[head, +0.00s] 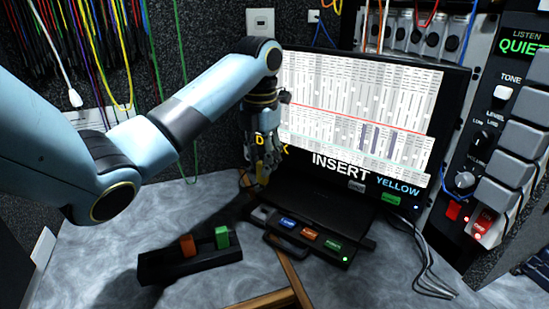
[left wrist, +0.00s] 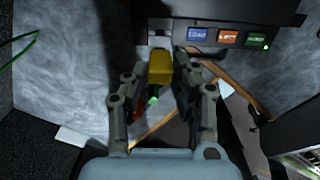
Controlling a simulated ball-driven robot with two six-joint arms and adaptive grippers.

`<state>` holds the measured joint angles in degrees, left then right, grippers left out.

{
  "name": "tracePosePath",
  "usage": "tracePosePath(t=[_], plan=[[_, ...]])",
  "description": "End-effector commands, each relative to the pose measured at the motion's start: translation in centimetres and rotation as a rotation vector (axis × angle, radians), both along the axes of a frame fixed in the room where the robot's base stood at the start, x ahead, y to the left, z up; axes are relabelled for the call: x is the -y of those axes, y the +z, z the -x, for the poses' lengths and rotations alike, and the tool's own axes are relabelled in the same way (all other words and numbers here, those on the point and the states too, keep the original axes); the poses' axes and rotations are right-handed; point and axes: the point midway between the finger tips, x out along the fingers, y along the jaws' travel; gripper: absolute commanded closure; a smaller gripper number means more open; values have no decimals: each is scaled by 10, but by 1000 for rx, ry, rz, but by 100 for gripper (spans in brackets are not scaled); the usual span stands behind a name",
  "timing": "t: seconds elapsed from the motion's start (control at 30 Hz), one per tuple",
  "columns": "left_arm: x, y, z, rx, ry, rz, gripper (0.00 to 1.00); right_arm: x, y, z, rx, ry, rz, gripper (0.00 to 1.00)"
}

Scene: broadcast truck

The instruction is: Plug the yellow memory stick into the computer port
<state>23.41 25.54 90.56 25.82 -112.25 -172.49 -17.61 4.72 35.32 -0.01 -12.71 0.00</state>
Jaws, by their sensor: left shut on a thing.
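My left gripper (head: 262,174) is shut on the yellow memory stick (left wrist: 159,68), which sits between its fingers (left wrist: 160,88). The stick also shows as a small yellow patch at the gripper's tip in the head view (head: 264,178). The gripper hangs above the left end of the black computer unit (head: 318,203). The unit's front has blue, orange and green labelled keys (head: 309,233) and a grey patch at its left end; I cannot tell whether that patch is the port. In the wrist view the stick appears apart from the unit's front edge (left wrist: 215,14). My right gripper is out of view.
A black holder (head: 165,269) with an orange stick (head: 187,245) and a green stick (head: 222,237) stands front left. A monitor (head: 365,110) reading "INSERT YELLOW" rises behind the unit. Cables (head: 425,265) lie at right. Grey tabletop (head: 90,225) is free at left.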

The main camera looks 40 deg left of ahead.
Motion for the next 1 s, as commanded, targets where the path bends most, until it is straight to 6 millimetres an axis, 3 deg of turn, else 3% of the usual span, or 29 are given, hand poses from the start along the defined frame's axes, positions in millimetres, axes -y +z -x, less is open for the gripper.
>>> tracePosePath(t=[0.47, 1.0], plan=[[1, -5, 0, 0, 0, 0, 92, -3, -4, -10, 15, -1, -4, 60], [1, -54, 0, -1, 0, 0, 92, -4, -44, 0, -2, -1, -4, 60]])
